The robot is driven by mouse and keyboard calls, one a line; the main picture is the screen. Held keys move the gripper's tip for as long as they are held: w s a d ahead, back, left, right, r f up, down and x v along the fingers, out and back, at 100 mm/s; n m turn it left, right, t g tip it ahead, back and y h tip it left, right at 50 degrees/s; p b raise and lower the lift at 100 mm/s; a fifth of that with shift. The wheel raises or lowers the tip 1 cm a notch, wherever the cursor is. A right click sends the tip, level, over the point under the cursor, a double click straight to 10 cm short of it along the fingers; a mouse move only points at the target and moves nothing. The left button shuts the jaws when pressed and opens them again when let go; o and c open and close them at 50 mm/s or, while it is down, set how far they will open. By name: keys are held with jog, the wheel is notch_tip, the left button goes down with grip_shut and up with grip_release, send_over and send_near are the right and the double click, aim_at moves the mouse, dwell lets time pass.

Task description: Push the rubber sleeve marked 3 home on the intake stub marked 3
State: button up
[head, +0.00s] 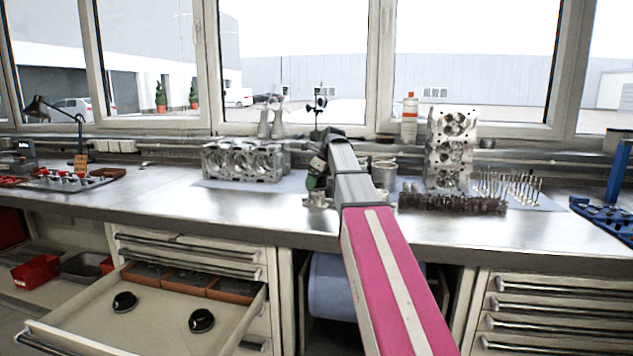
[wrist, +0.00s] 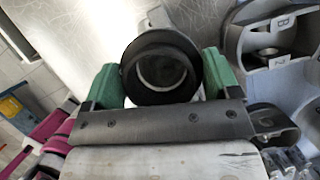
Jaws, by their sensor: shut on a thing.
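A black rubber sleeve (wrist: 185,48) sits between the two green fingers of my gripper (wrist: 160,82) in the wrist view. The fingers are shut on its sides, and its round opening faces the camera. No number on it can be read. To its right is a grey casting (wrist: 242,65) with tags reading B and 2. I cannot pick out an intake stub marked 3, nor tell whether the sleeve touches a stub. In the head view my gripper (head: 316,180) is low over the bench, largely hidden by my arm.
An open drawer (head: 85,322) holds two black rings (head: 124,302) (head: 202,320) and brown bins. On the steel bench (head: 150,205) stand an engine block (head: 243,162) at left, an upright cylinder head (head: 450,148) and a dark shaft (head: 452,203) at right. The bench's left front is clear.

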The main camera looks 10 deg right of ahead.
jog(key=shift+o, duration=1.3)
jog(key=shift+c, duration=1.3)
jog(key=shift+f, duration=0.7)
jog(key=o, duration=0.8)
jog(key=shift+r, duration=0.15)
jog(key=shift+r, duration=3.65)
